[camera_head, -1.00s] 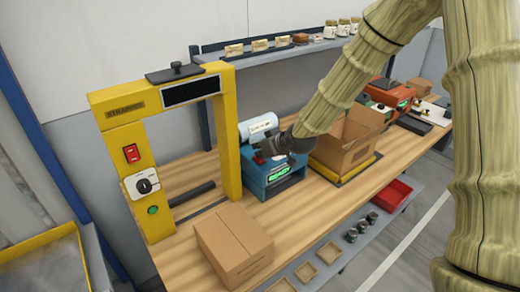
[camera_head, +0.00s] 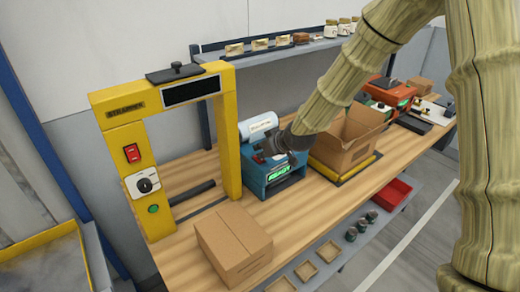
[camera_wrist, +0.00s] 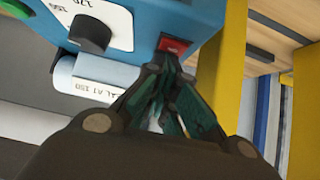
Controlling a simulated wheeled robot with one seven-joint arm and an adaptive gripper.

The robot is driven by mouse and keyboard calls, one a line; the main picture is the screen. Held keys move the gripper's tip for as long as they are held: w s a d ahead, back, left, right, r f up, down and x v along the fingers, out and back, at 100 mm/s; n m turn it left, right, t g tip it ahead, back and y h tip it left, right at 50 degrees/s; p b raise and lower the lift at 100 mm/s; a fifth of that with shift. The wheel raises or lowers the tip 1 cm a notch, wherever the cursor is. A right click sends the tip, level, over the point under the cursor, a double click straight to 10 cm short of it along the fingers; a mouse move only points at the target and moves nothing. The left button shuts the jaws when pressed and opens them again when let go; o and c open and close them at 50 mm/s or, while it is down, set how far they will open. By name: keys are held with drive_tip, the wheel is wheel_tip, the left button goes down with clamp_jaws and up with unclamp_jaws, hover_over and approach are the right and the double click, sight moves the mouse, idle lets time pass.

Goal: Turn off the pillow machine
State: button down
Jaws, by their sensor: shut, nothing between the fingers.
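The pillow machine is a blue box (camera_head: 262,181) on the bench, with a white roll (camera_head: 259,126) on top and a lit green READY display (camera_head: 279,173). My gripper (camera_head: 262,148) is at its upper front. In the wrist view, a red switch (camera_wrist: 174,44) sits on the blue face beside a black dial (camera_wrist: 90,33). My shut, empty gripper (camera_wrist: 165,62) has its fingertips right at the lower edge of the switch. I cannot tell whether they touch it. The fingers hide part of the switch's surroundings.
A yellow strapper frame (camera_head: 229,130) with its own red switch (camera_head: 132,153) and dial stands close at left. An open carton (camera_head: 345,150) is close at right. A closed carton (camera_head: 232,243) sits in front on the bench (camera_head: 310,215). A shelf (camera_head: 290,49) runs behind.

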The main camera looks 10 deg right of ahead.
sight(264, 161)
drive_tip(key=shift+s+d+f, duration=0.1)
drive_tip(key=shift+s+d, duration=0.1)
drive_tip(key=shift+s, duration=0.1)
drive_tip(key=r+p, duration=0.1)
drive_tip(key=r, duration=0.1)
drive_tip(key=r+p, duration=0.2)
drive_tip(key=shift+s+d+r, duration=0.1)
drive_tip(key=shift+s+r, duration=0.1)
drive_tip(key=shift+r, duration=0.05)
drive_tip(key=shift+s+d+b, duration=0.1)
drive_tip(key=shift+s+b, duration=0.2)
drive_tip(key=shift+b, duration=0.15)
drive_tip(key=b+v, duration=0.3)
drive_tip(key=v, duration=0.6)
drive_tip(key=shift+s+f, duration=0.15)
drive_tip(key=shift+s, duration=0.15)
drive_tip(key=shift+d, duration=0.15)
